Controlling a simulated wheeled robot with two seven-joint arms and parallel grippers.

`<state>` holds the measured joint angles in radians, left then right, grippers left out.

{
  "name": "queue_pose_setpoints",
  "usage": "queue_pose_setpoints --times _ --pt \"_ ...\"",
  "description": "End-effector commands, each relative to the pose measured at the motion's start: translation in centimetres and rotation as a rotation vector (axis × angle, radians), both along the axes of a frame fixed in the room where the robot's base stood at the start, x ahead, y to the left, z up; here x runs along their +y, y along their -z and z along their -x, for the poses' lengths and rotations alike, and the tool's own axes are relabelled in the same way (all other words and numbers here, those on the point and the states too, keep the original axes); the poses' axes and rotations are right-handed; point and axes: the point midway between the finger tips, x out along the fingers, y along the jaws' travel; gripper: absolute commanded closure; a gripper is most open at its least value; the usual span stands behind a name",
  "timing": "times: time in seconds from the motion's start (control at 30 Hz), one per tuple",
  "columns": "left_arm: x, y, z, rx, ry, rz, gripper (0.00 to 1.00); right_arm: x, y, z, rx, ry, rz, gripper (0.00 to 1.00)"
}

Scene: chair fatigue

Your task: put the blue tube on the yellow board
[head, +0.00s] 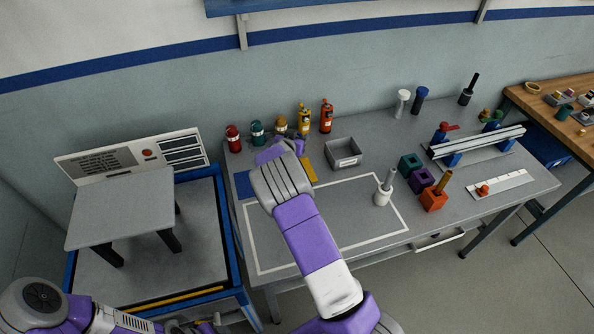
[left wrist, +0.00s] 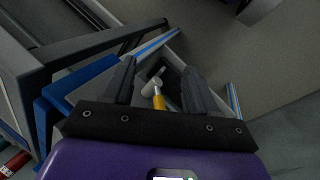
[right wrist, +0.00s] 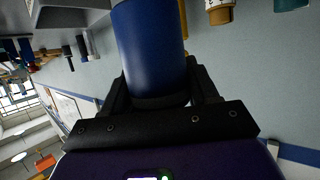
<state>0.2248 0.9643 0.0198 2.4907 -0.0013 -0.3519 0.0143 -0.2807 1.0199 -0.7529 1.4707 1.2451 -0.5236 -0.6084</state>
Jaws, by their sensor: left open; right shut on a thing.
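In the right wrist view, my right gripper (right wrist: 160,95) is shut on the blue tube (right wrist: 150,45), a thick blue cylinder that sticks out past the fingers. In the head view my right gripper (head: 285,148) is over the back left of the grey table, and my wrist hides the tube. The yellow board (head: 309,170) shows as a narrow strip just right of my wrist, its rest covered. My left gripper (left wrist: 157,82) is open in the left wrist view, empty, above an open drawer (left wrist: 172,78) holding a yellow-handled tool (left wrist: 159,100).
A blue board (head: 244,186) lies left of my arm. Several bottles (head: 257,133) stand along the back edge. A grey bin (head: 343,154) is right of the yellow board. A white holder (head: 383,195) and coloured blocks (head: 421,180) stand farther right. The outlined area (head: 345,215) has free room.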

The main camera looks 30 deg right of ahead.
Motion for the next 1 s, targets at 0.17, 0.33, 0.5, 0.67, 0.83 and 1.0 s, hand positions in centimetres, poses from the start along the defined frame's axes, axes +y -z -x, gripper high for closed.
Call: queue_pose_setpoints --times 0.17,0.33,0.5,0.67,0.83,1.0 --pt "0.0 0.3 0.0 0.000 0.000 0.000 0.42 -0.9 2.5 -0.1 0.001 0.036 0.003 0.73" --pt "0.0 1.1 0.0 0.000 0.000 0.000 0.42 -0.8 5.8 -0.1 0.001 0.036 0.003 0.73" --pt "0.0 1.3 0.0 0.000 0.000 0.000 0.42 -0.9 7.3 -0.1 -0.003 0.038 0.000 0.73" --pt "0.0 1.6 0.0 0.000 0.000 0.000 0.42 -0.8 9.0 0.0 0.000 0.035 0.001 0.73" --pt "0.0 2.0 0.0 0.000 0.000 0.000 0.42 -0.8 11.0 -0.1 -0.003 0.035 0.001 0.73" --pt "0.0 1.9 0.0 0.000 0.000 0.000 0.42 -0.8 11.0 -0.1 -0.004 0.036 0.001 0.73"
